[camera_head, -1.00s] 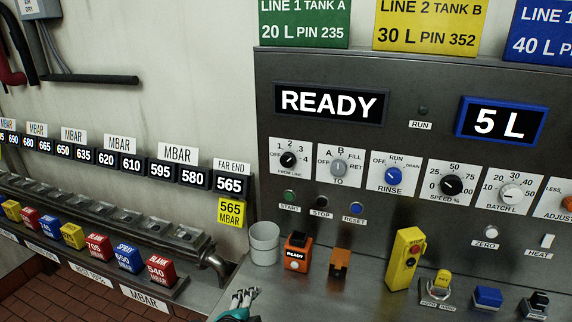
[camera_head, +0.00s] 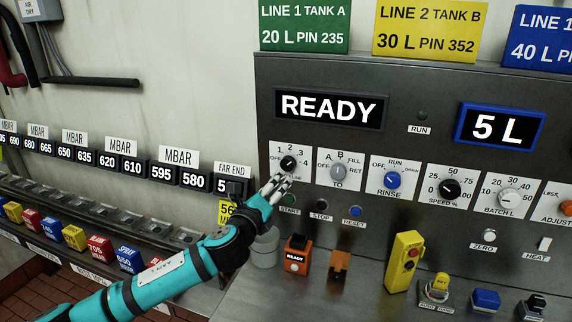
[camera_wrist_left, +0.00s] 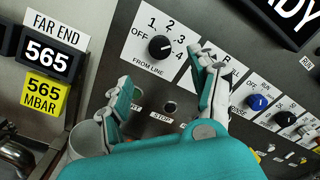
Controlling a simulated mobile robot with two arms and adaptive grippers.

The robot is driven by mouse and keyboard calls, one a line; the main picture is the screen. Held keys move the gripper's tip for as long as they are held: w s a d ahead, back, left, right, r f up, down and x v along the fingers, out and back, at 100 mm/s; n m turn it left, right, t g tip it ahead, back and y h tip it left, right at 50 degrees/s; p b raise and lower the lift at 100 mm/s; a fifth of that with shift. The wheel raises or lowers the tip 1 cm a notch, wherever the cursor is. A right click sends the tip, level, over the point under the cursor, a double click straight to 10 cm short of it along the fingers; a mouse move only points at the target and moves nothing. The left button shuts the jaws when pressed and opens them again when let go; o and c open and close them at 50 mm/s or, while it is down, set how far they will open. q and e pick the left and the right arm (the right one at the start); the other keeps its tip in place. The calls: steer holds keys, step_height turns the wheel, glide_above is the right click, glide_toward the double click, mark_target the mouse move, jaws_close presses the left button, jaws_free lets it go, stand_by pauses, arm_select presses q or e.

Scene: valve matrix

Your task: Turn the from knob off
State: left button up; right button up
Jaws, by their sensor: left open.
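The from knob (camera_head: 288,163) is a black dial on a white plate marked OFF, 1, 2, 3, 4 and FROM LINE, at the left of the panel. In the left wrist view the knob (camera_wrist_left: 160,46) shows between and beyond my fingers. Its white pointer mark is at the upper right, away from OFF. My left gripper (camera_head: 276,187) is open and empty, just below and left of the knob, covering the plate's lower part in the head view. In the left wrist view the gripper (camera_wrist_left: 165,92) has its fingers spread, apart from the knob. My right gripper is not in view.
The grey TO knob (camera_head: 338,171) and blue RINSE knob (camera_head: 392,180) sit to the right. START (camera_head: 290,197), STOP and RESET buttons are below. A grey cup (camera_head: 265,250) and an orange READY block (camera_head: 296,256) stand on the counter.

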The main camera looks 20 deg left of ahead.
mark_target(287, 166)
arm_select(q)
steer(key=w+p, duration=0.1)
steer(key=w, duration=1)
steer(key=shift+d+p, duration=0.2)
steer(key=shift+p, duration=0.1)
steer(key=c, duration=1.1)
steer(key=shift+c, duration=0.2)
